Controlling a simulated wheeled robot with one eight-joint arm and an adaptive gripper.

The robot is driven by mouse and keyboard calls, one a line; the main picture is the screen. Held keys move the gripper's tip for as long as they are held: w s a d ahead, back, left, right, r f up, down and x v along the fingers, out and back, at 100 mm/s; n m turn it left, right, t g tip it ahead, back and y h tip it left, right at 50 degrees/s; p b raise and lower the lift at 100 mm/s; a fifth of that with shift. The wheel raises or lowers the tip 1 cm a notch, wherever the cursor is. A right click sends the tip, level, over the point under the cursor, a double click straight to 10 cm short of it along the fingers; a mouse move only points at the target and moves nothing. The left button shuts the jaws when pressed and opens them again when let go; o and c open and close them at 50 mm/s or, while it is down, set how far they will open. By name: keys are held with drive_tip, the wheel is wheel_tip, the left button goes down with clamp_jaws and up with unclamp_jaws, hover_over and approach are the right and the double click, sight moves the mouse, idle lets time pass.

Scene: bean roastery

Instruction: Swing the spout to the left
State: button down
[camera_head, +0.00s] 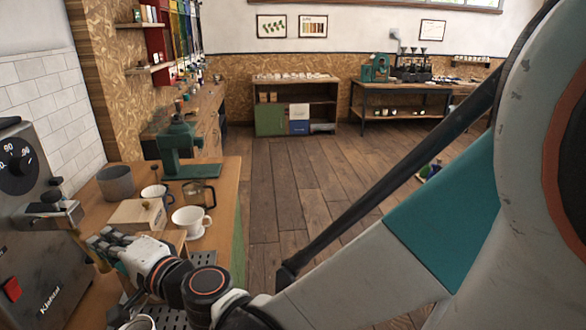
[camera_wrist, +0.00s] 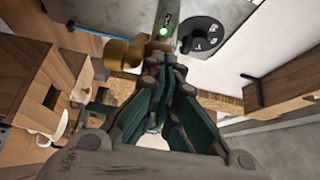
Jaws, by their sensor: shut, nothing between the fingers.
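The machine (camera_head: 30,200) with a black dial stands at the left edge of the head view. A grey metal head (camera_head: 52,212) juts from its front. My gripper (camera_head: 98,240) is in front of it, just below and right of this head. In the wrist view the fingers of my gripper (camera_wrist: 172,85) are closed together with nothing held. A brass-coloured part (camera_wrist: 125,54), which may be the spout, is beyond the fingertips and to their left. The dial (camera_wrist: 200,34) is beyond them to the right. I cannot tell whether the fingers touch the brass part.
A green press-like device (camera_head: 182,150) stands behind. The wooden floor (camera_head: 300,190) right of the counter is open.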

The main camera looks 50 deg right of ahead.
drive_tip(key=shift+s+a, duration=0.15)
drive_tip(key=shift+a, duration=0.1)
drive_tip(key=shift+d, duration=0.15)
idle(0.4)
